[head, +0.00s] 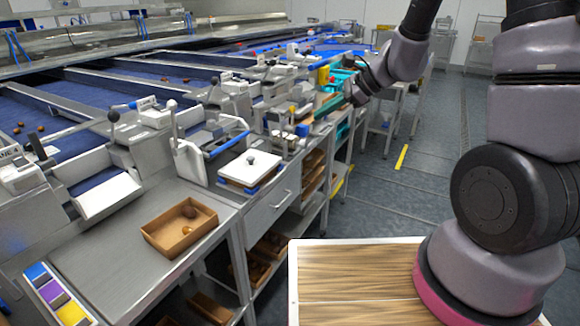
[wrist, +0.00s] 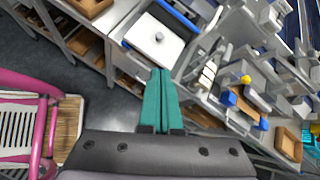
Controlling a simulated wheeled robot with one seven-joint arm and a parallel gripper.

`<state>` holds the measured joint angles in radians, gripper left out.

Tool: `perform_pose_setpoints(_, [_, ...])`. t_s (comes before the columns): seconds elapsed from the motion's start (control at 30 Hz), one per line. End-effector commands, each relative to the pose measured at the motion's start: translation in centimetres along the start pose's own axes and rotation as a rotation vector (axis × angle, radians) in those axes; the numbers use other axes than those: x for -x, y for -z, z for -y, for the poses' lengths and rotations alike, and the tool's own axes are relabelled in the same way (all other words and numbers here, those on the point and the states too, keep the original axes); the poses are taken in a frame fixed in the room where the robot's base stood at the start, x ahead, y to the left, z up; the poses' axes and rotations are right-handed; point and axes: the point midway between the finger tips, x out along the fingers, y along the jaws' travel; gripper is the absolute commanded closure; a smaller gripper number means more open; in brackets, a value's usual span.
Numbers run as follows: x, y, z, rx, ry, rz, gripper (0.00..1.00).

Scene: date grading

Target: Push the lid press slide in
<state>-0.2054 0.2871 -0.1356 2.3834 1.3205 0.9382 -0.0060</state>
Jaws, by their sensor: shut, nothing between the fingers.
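My gripper (head: 322,111) is shut and empty, its long teal fingers pointing left over the far part of the bench row in the head view. In the wrist view the closed fingers (wrist: 160,74) reach up the middle of the picture. A white square plate with a small knob (head: 262,161) lies on a blue-edged base at the bench front; it also shows beyond my fingertips in the wrist view (wrist: 150,50). A bench device with a yellow knob and blue blocks (wrist: 246,98) stands right of my fingers. I cannot tell which part is the lid press slide.
An open cardboard tray (head: 165,240) with dates sits on the near steel bench. A lever press with a blue bar (head: 190,160) stands behind the white plate. Shelves under the benches hold more trays. The grey floor aisle (head: 400,200) right of the benches is clear.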

Motion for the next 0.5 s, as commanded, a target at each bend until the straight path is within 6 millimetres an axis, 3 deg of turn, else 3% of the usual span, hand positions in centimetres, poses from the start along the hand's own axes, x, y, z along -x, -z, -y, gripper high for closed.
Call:
perform_pose_setpoints(0.03, [-2.1,1.9,-0.1,-0.091,0.002,-0.009,1.00])
perform_pose_setpoints(0.2, [-7.3,7.5,-0.1,-0.344,0.056,-0.053,1.00])
perform_pose_setpoints(0.33, [-9.5,10.7,-0.6,-0.461,0.091,-0.090,1.00])
perform_pose_setpoints(0.5, [-10.7,12.3,-0.8,-0.516,0.112,-0.110,1.00])
